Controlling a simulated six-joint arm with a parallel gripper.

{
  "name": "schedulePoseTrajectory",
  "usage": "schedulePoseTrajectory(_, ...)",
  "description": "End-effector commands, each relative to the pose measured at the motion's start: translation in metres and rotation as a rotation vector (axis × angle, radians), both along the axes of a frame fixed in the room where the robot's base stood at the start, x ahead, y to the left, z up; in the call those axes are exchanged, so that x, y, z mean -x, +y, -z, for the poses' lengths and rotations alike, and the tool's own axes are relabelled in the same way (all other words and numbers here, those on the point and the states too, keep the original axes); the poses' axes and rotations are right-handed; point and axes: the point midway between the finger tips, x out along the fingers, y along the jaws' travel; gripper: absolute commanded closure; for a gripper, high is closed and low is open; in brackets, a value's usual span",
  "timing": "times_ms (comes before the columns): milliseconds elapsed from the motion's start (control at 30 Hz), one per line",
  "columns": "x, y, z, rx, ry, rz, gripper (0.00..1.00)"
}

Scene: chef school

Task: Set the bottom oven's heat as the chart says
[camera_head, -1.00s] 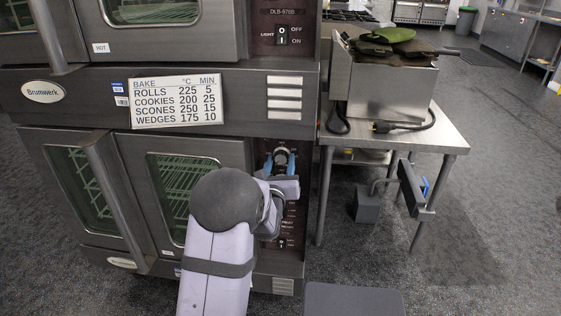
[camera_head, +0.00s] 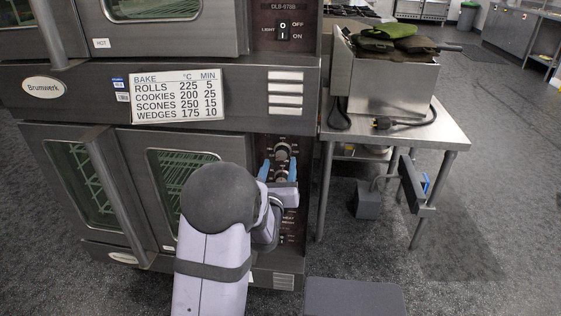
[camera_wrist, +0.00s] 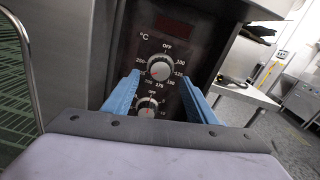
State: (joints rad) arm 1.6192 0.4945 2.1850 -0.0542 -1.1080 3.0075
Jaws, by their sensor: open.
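The bake chart (camera_head: 177,97) on the oven front reads rolls 225 °C 5 min, cookies 200 and 25, scones 250 and 15, wedges 175 and 10. The bottom oven (camera_head: 185,165) has its doors shut. Its °C dial (camera_wrist: 160,68) has OFF at the top and numbers around it; it also shows in the head view (camera_head: 282,150). I cannot read its setting surely. A second knob (camera_wrist: 148,110) sits below it. My gripper (camera_wrist: 159,78) is open, its blue fingers on either side of the knobs and apart from the °C dial. It shows at the panel (camera_head: 278,170) too.
A dark display (camera_wrist: 174,24) sits above the dial. The upper oven's light switch (camera_head: 283,31) is higher up. A steel table (camera_head: 425,130) with a fryer (camera_head: 385,80) and a cord stands to the right. Open floor lies beyond it.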

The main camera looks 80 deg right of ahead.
Motion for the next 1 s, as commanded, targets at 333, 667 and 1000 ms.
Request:
schedulePoseTrajectory(333,0.000,0.027,0.000,0.000,0.000,0.000,0.48)
schedulePoseTrajectory(667,0.000,0.028,0.000,0.000,0.000,0.000,0.48)
schedulePoseTrajectory(1000,0.000,0.028,0.000,-0.001,0.106,0.000,0.48)
